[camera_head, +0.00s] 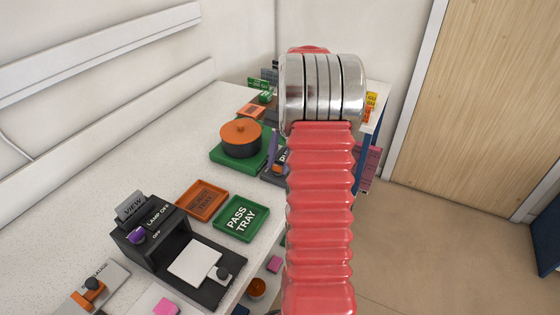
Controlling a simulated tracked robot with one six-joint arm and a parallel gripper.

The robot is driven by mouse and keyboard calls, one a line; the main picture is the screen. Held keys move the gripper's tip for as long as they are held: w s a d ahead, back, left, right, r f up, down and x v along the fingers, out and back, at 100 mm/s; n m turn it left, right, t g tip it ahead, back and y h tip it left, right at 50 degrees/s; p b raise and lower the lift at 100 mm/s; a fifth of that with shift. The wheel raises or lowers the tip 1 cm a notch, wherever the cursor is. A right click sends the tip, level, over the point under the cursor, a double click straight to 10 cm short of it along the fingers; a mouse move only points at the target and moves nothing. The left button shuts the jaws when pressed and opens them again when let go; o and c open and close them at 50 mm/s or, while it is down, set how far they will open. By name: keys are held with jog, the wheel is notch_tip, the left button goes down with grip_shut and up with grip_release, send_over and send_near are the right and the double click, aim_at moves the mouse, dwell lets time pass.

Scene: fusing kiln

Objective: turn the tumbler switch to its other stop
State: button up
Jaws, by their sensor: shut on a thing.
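My arm, a red ribbed sleeve topped by a silver joint, rises through the middle of the view. My gripper is hidden behind it. A dark unit (276,175) with a label starting "PU" is partly covered by the arm. A slim purple piece (273,148) and a small orange part (281,168) show there; I cannot tell whether they belong to a switch. A black viewer box (176,250) at the lower left bears a purple knob (137,236) beside the words "LAMP OFF" and "OFF". I cannot tell which of these is the tumbler switch.
An orange-lidded dark pot (241,140) stands on a green base. An orange tray (202,199) and a green pass tray (241,219) lie on the white speckled bench (80,210). A gauge with an orange part (90,288) is at lower left. Open floor (430,250) lies right.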

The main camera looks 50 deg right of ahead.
jog(key=shift+w+d+r+n, duration=0.1)
jog(key=shift+w+n, duration=0.05)
jog(key=shift+n, duration=0.25)
jog(key=o, duration=1)
jog(key=shift+o, duration=0.2)
jog(key=v, duration=1.3)
jog(key=shift+r, duration=0.25)
jog(key=shift+w, duration=0.15)
